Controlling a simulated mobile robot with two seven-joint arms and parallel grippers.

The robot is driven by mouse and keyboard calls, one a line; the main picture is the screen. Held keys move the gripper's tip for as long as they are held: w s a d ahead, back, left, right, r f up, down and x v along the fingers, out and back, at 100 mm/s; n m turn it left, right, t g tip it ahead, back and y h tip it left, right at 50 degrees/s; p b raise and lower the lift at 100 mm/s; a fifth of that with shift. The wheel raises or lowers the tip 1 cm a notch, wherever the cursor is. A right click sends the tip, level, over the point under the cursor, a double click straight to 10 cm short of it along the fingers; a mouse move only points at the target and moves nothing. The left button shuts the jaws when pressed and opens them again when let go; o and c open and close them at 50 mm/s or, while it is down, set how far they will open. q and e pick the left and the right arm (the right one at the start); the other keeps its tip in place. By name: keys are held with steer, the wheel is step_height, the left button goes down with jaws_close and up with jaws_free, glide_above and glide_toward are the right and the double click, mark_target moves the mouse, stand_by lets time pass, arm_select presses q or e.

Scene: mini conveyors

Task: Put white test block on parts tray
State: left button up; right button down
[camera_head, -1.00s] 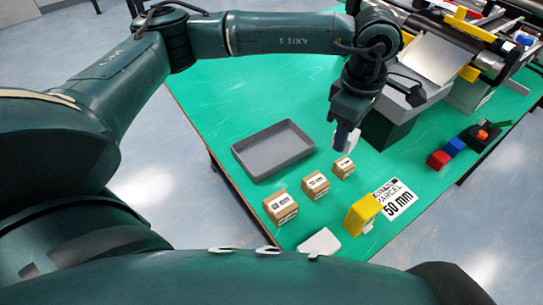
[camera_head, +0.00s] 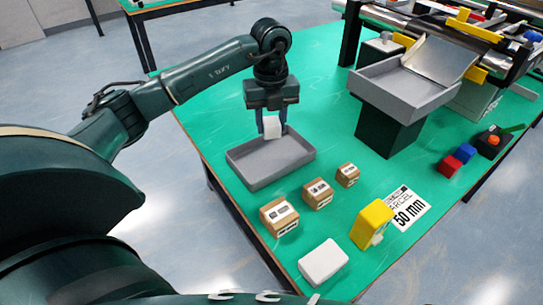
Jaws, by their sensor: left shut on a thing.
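The white test block (camera_head: 272,127) is held between the fingers of my left gripper (camera_head: 271,122), which is shut on it. The gripper points down over the back part of the grey parts tray (camera_head: 240,176). The block appears above the tray's far rim; its exact height is hard to tell. The tray is shallow, lies on the green table and looks empty. My right gripper is not in view.
Several cardboard parcels, including one small box (camera_head: 279,217), stand right of the tray. A white rounded piece (camera_head: 323,262) and a yellow block (camera_head: 371,223) are nearer the front. A grey bin (camera_head: 402,90) on a dark stand, red block (camera_head: 449,166) and blue block (camera_head: 465,152) are right.

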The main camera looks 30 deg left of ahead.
mark_target(271, 121)
arm_select(q)
step_height(271, 121, down, 8)
steer(key=shift+f, duration=0.15)
stand_by(0.3)
steer(key=shift+f, duration=0.1)
steer(key=o, duration=1)
step_height(271, 121, up, 12)
steer(key=shift+r, duration=0.15)
stand_by(0.3)
